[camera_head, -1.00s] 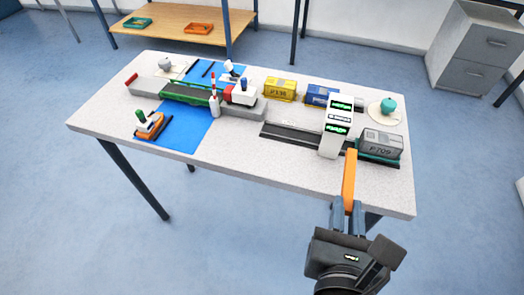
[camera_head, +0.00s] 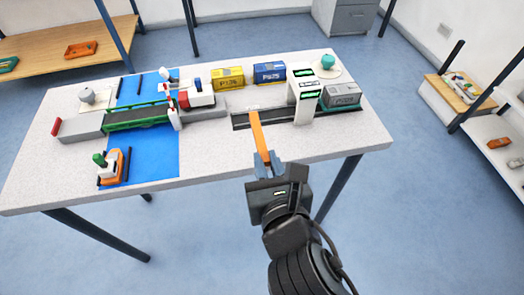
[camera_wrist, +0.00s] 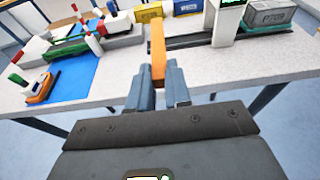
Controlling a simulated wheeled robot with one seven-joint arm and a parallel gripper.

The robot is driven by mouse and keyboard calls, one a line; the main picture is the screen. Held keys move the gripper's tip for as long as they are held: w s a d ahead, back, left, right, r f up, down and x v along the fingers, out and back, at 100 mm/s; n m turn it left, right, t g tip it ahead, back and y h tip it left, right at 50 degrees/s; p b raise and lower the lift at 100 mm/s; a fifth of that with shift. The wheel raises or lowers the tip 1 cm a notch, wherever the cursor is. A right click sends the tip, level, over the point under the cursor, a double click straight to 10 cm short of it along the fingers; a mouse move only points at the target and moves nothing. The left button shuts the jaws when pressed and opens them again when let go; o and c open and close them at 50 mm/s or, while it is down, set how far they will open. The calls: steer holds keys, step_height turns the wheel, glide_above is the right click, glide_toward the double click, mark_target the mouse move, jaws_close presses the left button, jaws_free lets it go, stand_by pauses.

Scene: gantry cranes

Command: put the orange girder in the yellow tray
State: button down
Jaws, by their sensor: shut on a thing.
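My gripper (camera_head: 264,163) is shut on the orange girder (camera_head: 258,134), a long flat orange bar. The girder points away from me over the table's near right edge, left of the white gantry. In the wrist view the girder (camera_wrist: 157,45) stands out between the fingers (camera_wrist: 157,82). I cannot make out a yellow tray for certain. A yellow container block (camera_head: 227,78) stands at the back of the table; whether a tray lies under it I cannot tell.
The white table (camera_head: 215,155) holds a white gantry (camera_head: 304,96), a grey container (camera_head: 341,95), a blue container (camera_head: 269,72) and an orange vehicle (camera_head: 113,167). An orange tray (camera_head: 80,49) is on the wooden shelf. A low shelf unit (camera_head: 455,95) with small items stands right.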

steer(key=w+f, duration=0.1)
steer(key=w, duration=0.1)
steer(key=w+f, duration=0.2)
steer(key=w, duration=0.1)
steer(key=w+f, duration=0.1)
steer(key=w, duration=0.1)
steer(key=shift+w+f, duration=0.25)
steer(key=shift+f+b, duration=0.55)
steer(key=shift+f, duration=1.45)
steer(key=shift+f, duration=0.4)
steer(key=c, duration=1.1)
jaws_free()
steer(key=shift+o, duration=0.2)
